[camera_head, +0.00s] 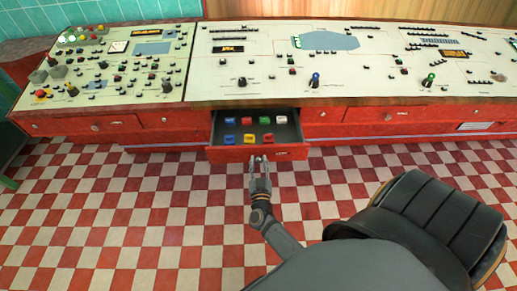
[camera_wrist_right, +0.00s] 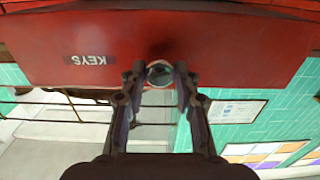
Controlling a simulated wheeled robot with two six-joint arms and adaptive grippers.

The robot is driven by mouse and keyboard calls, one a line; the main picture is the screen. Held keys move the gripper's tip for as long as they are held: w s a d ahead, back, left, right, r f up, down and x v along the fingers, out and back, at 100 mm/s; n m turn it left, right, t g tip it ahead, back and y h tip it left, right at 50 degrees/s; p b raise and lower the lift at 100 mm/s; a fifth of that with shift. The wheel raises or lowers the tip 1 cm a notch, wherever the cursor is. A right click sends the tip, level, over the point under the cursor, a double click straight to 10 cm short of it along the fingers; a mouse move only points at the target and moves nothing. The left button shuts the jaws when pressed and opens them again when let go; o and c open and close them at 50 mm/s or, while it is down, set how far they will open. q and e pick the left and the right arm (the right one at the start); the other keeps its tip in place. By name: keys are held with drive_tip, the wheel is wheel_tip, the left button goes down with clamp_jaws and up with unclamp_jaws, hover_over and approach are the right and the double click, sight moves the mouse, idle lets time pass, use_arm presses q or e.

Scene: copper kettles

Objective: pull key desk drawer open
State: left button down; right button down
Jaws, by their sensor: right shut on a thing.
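The red key desk drawer (camera_head: 228,155) stands pulled out from the desk front in the head view, and its grey inside shows. Several small coloured pieces (camera_head: 249,138), blue, red, yellow and white, lie in it in two rows. My right gripper (camera_head: 260,163) is at the middle of the drawer front. In the wrist view its two fingers (camera_wrist_right: 159,80) are shut on the round drawer knob (camera_wrist_right: 159,70), one on each side. A dark KEYS label (camera_wrist_right: 86,60) shows upside down on the red front. My left gripper is not in view.
The control desk (camera_head: 270,70) with switches and lamps runs across the back. Other red drawers, shut, flank the open one, such as the one at left (camera_head: 96,127). A black chair (camera_head: 425,215) stands at right. The checkered floor (camera_head: 120,220) at left is clear.

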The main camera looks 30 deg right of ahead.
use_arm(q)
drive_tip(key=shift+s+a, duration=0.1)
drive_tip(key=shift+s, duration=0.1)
use_arm(e)
drive_tip(key=c, duration=1)
unclamp_jaws()
wheel_tip(320, 180, up, 10)
drive_tip(key=shift+a, duration=0.1)
